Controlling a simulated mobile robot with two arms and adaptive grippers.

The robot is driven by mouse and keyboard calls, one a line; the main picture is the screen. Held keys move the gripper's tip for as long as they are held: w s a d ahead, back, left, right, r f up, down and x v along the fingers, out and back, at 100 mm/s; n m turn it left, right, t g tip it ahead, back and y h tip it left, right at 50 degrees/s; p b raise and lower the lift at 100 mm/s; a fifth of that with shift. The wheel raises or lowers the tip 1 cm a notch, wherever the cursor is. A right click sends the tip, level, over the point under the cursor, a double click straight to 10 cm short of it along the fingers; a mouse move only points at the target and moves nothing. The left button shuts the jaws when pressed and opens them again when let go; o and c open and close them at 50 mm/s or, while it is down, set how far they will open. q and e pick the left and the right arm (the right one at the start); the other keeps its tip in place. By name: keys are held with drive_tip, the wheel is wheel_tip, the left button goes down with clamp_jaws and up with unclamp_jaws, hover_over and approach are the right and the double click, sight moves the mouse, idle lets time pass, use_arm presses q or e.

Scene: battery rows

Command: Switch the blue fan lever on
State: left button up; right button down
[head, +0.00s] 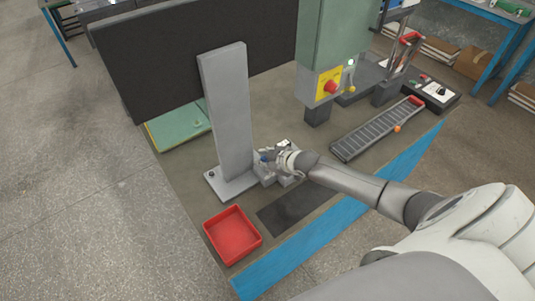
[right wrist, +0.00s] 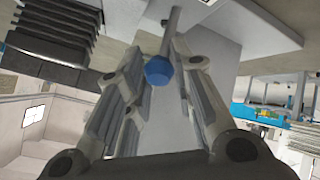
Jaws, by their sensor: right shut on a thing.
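The blue fan lever shows in the right wrist view as a blue knob (right wrist: 159,70) on a thin grey rod. The rod runs up the picture towards a light grey surface. My right gripper (right wrist: 163,62) has its fingers on both sides of the knob and is shut on it. In the head view my right gripper (head: 270,158) is at the foot of the tall grey post (head: 228,110). My left gripper is not in view.
A red tray (head: 232,236) stands on the bench in front of the post. A large dark panel (head: 160,60) is behind it. A green machine with a red button (head: 331,87) and a slatted ramp (head: 378,130) stand to the right. A dark mat (head: 290,208) lies bare near the blue edge.

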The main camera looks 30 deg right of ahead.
drive_tip(key=s+t+b, duration=0.1)
drive_tip(key=s+f+t+b, duration=0.1)
drive_tip(key=shift+f+t+b, duration=0.2)
drive_tip(key=shift+t+b, duration=0.1)
drive_tip(key=t+b, duration=0.1)
drive_tip(key=b, duration=0.1)
drive_tip(key=s+t+b, duration=0.1)
drive_tip(key=b, duration=0.1)
drive_tip(key=shift+s+f+t, duration=0.15)
drive_tip(key=shift+f+t, duration=0.1)
drive_tip(key=shift+t, duration=0.15)
drive_tip(key=shift+s+d+t+y+b, duration=0.1)
drive_tip(key=shift+s+t+y+b, duration=0.2)
drive_tip(key=shift+t+b, duration=0.5)
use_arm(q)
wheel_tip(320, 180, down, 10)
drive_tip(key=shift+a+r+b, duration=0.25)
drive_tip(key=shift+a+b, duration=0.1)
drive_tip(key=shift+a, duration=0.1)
use_arm(e)
drive_tip(key=shift+r, duration=0.1)
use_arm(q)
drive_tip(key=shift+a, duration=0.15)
use_arm(e)
drive_tip(key=c, duration=1.2)
unclamp_jaws()
drive_tip(key=shift+w, duration=0.1)
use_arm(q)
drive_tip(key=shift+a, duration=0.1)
